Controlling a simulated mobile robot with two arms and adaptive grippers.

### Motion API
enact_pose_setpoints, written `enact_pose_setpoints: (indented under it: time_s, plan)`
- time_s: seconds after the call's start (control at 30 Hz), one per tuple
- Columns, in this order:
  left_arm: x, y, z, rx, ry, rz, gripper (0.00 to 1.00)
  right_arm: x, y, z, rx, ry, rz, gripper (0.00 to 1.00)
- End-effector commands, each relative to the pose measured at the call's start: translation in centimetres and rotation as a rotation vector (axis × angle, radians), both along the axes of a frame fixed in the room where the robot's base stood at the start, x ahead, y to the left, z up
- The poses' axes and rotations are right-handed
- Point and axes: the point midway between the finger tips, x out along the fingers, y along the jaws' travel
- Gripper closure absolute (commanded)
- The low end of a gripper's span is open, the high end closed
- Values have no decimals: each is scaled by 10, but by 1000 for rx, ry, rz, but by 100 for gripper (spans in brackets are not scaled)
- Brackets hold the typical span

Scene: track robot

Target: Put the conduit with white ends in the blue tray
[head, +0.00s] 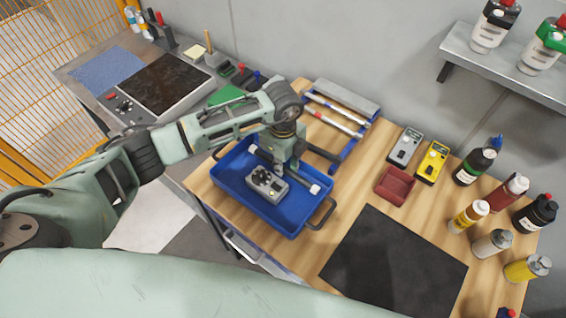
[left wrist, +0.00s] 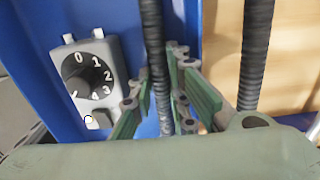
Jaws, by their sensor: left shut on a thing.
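The conduit with white ends (head: 300,179) is a dark ribbed rod. It lies across the blue tray (head: 291,224) in the head view, with one white end towards the right wall and the other towards the back left. My left gripper (head: 283,166) is over the tray and shut on this conduit near its middle. In the left wrist view the ribbed conduit (left wrist: 155,60) runs between the green fingers (left wrist: 168,105), above the blue tray (left wrist: 35,35). I cannot tell whether the conduit touches the tray floor. Its white ends are outside the wrist view.
A grey dial box (head: 267,184) sits in the tray. A blue rack (head: 352,145) with other rods stands behind. A red dish (head: 395,186), two meters and several bottles stand to the right. A black mat (head: 395,265) lies in front, bare.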

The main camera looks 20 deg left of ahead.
Motion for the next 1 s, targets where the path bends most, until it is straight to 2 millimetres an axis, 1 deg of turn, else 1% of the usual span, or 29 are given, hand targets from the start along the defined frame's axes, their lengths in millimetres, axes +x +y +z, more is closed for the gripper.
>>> enact_pose_setpoints:
  time_s: [0.17,0.2,0.27,0.53,0.67,0.77,0.87,1.0]
  plan:
    - [0,0,-4,0,0,0,100,0,0,-4,0,-1,0,63]
    - [0,0,-3,0,0,0,82,0,0,-3,0,-1,0,63]
    - [0,0,-3,0,0,0,77,0,0,-2,0,-1,0,63]
    - [0,0,-2,0,0,0,77,1,-1,-2,-1,-1,1,63]
    - [0,0,3,0,-1,0,77,1,-3,1,-3,-1,2,63]
    - [2,0,15,-1,-5,-1,77,1,-4,-6,-5,-1,3,63]
    - [2,0,34,-1,-6,-1,77,1,-5,-13,-6,-1,2,63]
    - [2,0,65,-1,-6,-1,77,1,-5,-23,-6,-1,3,63]
